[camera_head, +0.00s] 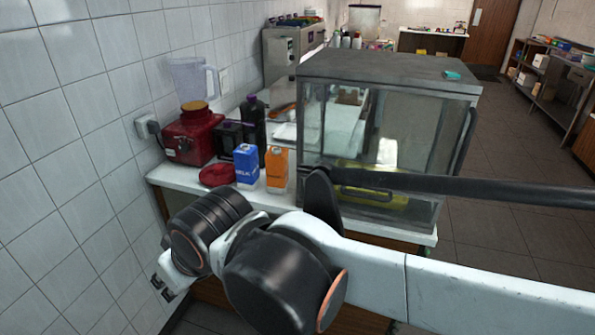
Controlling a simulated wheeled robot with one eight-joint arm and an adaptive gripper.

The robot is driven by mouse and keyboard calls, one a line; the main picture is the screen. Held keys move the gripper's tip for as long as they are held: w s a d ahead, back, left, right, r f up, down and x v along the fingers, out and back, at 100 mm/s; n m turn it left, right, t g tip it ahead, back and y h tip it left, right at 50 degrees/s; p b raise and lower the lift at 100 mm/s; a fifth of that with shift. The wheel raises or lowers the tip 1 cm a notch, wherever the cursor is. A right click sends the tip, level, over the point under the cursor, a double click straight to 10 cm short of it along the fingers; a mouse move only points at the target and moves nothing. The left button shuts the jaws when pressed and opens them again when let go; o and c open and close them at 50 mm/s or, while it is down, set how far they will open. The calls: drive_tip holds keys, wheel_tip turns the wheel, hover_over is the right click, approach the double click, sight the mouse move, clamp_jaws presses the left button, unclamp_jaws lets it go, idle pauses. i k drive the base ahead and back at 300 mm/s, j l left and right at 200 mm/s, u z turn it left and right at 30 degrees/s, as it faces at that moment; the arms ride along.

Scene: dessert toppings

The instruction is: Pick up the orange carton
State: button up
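The orange carton (277,170) stands upright on the white counter, right of a blue milk carton and left of a glass-fronted case. My arm crosses the front of the view, below and in front of the carton. My gripper (160,288) is at the lower left, beside the tiled wall and lower in the picture than the counter edge. It is small and partly hidden by my wrist, so I cannot tell whether its fingers are open. It is apart from the carton.
The blue milk carton (246,164) is close beside the orange one. A dark red item (217,174), a red blender (193,137) and a dark bottle (253,122) stand nearby. The glass case (384,125) fills the counter's right side.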

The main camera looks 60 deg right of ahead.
sight(276, 159)
drive_tip(key=z, duration=1.3)
